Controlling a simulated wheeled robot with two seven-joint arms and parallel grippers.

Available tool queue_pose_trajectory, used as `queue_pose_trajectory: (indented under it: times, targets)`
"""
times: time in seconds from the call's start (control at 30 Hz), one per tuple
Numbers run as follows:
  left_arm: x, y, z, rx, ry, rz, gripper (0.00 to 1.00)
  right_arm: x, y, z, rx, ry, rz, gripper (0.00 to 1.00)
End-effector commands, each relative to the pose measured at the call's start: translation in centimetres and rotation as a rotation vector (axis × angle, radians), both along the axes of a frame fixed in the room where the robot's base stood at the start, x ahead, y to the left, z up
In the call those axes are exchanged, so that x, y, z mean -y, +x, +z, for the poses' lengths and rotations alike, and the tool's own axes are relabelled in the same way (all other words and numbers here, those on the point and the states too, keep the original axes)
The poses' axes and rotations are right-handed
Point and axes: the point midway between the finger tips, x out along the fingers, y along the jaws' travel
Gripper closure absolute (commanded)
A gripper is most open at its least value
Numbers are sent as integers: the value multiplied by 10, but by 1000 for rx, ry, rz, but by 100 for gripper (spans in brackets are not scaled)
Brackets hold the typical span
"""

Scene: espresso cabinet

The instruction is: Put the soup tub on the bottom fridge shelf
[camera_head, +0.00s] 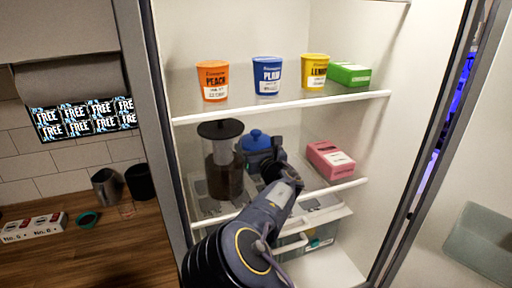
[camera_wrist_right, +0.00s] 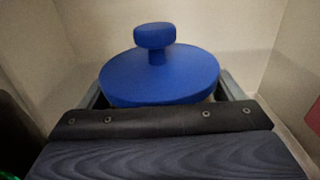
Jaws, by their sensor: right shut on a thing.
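The soup tub, with a blue knobbed lid (camera_head: 256,136), is inside the open fridge at the level of the lower shelf (camera_head: 340,187). Its lid fills the middle of the right wrist view (camera_wrist_right: 160,75). My right gripper (camera_head: 266,160) reaches in from the front and is shut on the tub, with a finger on each side below the lid in the wrist view. The tub looks upright. My arm hides its lower part, so I cannot tell whether it touches the shelf. My left gripper is not in view.
A dark coffee press (camera_head: 222,165) stands close left of the tub, and a pink box (camera_head: 331,160) lies to its right. The upper shelf (camera_head: 290,105) holds orange, blue and yellow cups and a green box. A clear drawer (camera_head: 320,232) sits below. The fridge's left wall edge (camera_head: 163,130) is near.

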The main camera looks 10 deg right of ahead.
Motion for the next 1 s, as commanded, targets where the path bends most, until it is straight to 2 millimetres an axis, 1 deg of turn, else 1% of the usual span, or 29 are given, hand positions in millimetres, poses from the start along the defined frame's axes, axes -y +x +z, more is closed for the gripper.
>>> queue_pose_trajectory:
  times: [0.07,0.1,0.17,0.4,0.53,0.57,0.67,0.7,0.9,1.0]
  targets:
    - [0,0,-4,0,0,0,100,0,0,-2,3,1,1,48]
    - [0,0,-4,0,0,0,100,0,0,-2,0,0,0,10]
    - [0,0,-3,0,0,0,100,0,0,-2,0,0,0,4]
    - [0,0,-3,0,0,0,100,0,0,-1,0,0,0,4]
    - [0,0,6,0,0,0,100,0,0,5,0,0,0,4]
    - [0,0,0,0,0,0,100,0,-4,1,0,1,0,4]
    - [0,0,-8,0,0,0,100,4,-21,-1,1,1,-1,4]
    - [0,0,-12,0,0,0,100,5,-29,-2,0,3,-1,4]
    - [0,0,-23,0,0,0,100,14,-74,-1,1,3,0,4]
    - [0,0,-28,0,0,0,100,17,-92,-1,0,4,0,4]
